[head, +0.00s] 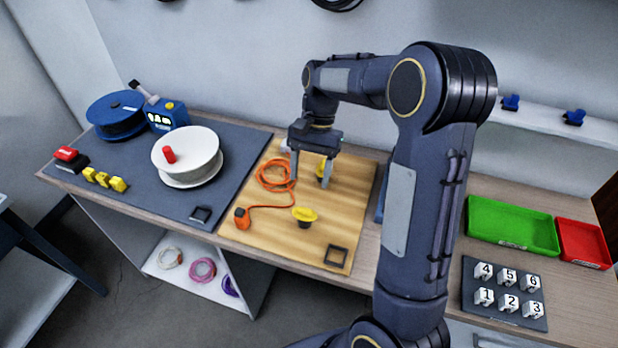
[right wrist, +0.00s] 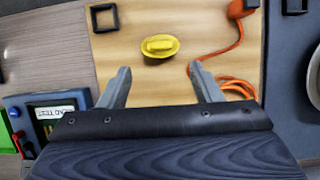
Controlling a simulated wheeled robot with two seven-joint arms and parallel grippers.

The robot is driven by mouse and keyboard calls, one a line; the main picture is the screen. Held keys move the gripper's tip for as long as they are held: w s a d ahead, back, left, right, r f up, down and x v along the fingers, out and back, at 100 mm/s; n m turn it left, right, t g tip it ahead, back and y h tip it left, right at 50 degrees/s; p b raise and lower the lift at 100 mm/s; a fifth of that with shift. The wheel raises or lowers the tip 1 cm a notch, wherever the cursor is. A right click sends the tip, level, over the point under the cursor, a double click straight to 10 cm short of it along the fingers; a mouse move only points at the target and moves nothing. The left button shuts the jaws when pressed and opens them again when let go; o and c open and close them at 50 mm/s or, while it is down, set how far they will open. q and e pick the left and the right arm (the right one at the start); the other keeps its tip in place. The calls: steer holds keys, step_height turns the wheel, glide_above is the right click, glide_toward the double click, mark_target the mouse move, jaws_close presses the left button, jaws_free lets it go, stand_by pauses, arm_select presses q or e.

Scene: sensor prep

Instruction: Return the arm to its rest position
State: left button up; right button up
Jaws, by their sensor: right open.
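My right arm rises at the centre right of the head view and bends over the wooden board (head: 264,232). Its gripper (head: 310,182) points down above the board, open, with nothing between the fingers. In the right wrist view the two fingers (right wrist: 158,80) are spread apart with bare board between them. A yellow-topped knob (head: 305,216) stands on the board in front of the gripper; it also shows in the right wrist view (right wrist: 159,46). A second yellow piece (head: 322,170) is partly hidden behind a finger. My left gripper is not in view.
An orange cable (head: 268,180) lies coiled on the board, with an orange plug (head: 242,218). A white reel (head: 187,156) stands on the grey mat at left. A green tray (head: 512,228), red tray (head: 584,243) and numbered blocks (head: 508,290) are at right. A tester (right wrist: 48,120) lies beside the board.

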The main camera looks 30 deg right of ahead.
steer(key=shift+r, duration=0.1)
stand_by(0.3)
steer(key=s+a+r+n+t+y, duration=0.1)
steer(key=s+a+r+n+t, duration=0.25)
steer(key=s+r, duration=0.55)
steer(key=s+a+f+n+t, duration=0.2)
steer(key=s, duration=0.3)
steer(key=s+a+f+n+t, duration=0.2)
steer(key=s+n+t, duration=0.1)
steer(key=s, duration=0.3)
steer(key=shift+h, duration=0.3)
